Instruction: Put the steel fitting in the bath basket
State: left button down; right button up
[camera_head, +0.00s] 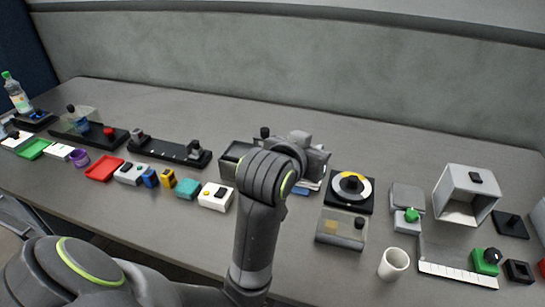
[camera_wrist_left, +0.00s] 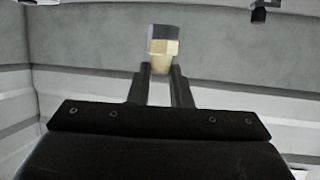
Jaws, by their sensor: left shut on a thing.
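My left gripper (camera_wrist_left: 161,72) is shut on a small piece, grey on top and cream below (camera_wrist_left: 163,42). The piece stands up between the fingertips, against the grey wall behind. I cannot tell from its look whether it is the steel fitting. In the head view my left arm reaches up to the middle of the table, and its wrist hides the fingers and the piece. A dark open-topped box (camera_head: 232,160) stands just left of the wrist, partly hidden. I cannot tell whether it is the bath basket. My right gripper is not in view.
On the grey table (camera_head: 380,145), a black dial unit (camera_head: 349,204), a clear-lidded box (camera_head: 341,230), a white cup (camera_head: 393,264) and a grey open housing (camera_head: 465,195) stand to the right. A red tray (camera_head: 104,169) and several small coloured blocks line the left front. The back strip is clear.

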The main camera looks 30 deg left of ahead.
aim_at(241, 153)
jog(key=j+z, duration=0.4)
jog(key=k+j+z, duration=0.1)
jog(key=z, duration=0.3)
jog(key=k+j+z, duration=0.1)
jog(key=k+j, duration=0.15)
jog(key=j, duration=0.3)
jog(key=k+j+z, duration=0.1)
jog(key=k+j, duration=0.2)
jog(key=j, duration=0.25)
jog(key=k+j+z, duration=0.1)
jog(key=k+j, duration=0.2)
jog(key=j, duration=0.2)
jog(key=k+j+z, duration=0.1)
jog(key=k+j, duration=0.2)
jog(key=j, duration=0.15)
